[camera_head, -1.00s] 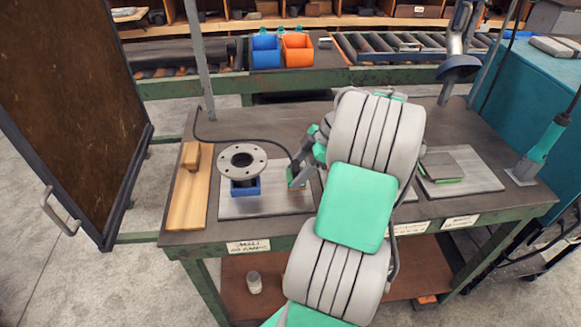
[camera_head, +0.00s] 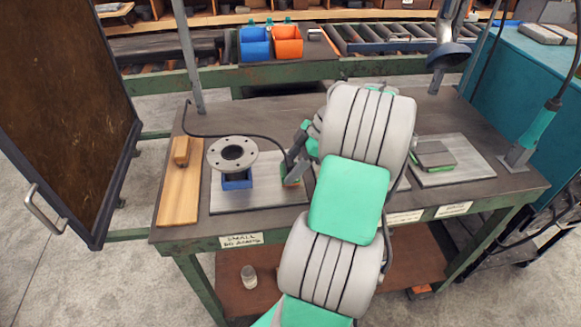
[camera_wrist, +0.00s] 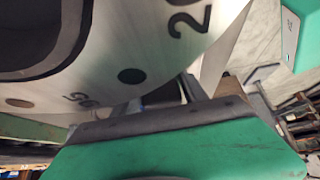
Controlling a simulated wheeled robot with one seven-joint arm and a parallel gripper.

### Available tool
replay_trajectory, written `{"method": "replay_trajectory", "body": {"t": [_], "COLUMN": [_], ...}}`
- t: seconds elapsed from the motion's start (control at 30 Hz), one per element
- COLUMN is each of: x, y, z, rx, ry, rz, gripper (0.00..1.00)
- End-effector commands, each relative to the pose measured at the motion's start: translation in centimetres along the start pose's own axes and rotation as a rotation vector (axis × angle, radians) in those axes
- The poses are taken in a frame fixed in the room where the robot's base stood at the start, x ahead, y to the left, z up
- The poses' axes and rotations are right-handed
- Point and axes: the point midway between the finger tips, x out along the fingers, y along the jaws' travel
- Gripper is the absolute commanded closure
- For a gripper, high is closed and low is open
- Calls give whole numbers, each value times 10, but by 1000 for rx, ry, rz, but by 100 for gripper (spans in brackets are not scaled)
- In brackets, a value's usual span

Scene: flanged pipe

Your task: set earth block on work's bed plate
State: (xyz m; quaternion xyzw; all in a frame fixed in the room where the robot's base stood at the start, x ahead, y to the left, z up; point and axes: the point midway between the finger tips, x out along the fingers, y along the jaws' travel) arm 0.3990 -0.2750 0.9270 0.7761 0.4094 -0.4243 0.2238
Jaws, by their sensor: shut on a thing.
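The flanged pipe (camera_head: 231,153) stands upright on a blue support (camera_head: 237,181) on the left grey bed plate (camera_head: 262,200). My gripper (camera_head: 289,178) is at the right part of this plate, to the right of the flange. It is shut on the earth block (camera_head: 291,182), a small block with green and reddish-brown showing, mostly hidden by the fingers. A black cable runs to it from the left. I cannot tell whether the block touches the plate. In the wrist view, the numbered flange face (camera_wrist: 150,45) fills the upper left, close to my gripper.
A wooden board with a wooden block (camera_head: 180,185) lies left of the plate. A second plate (camera_head: 457,170) at right carries a dark slab with green beneath. Blue and orange bins (camera_head: 287,42) stand behind. A brown panel (camera_head: 60,110) stands at left. The bench's back middle is clear.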

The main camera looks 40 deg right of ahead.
Motion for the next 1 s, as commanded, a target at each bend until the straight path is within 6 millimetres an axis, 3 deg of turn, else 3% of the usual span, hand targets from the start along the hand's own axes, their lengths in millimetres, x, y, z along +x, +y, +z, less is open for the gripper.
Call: {"method": "replay_trajectory", "body": {"t": [0.73,0.77,1.0], "x": [8,8,8], "y": [1,1,0], "z": [6,5,5], "rx": [-2,-2,-1], "ry": [-1,-1,0], "rz": [2,2,1], "gripper": [90,47,27]}}
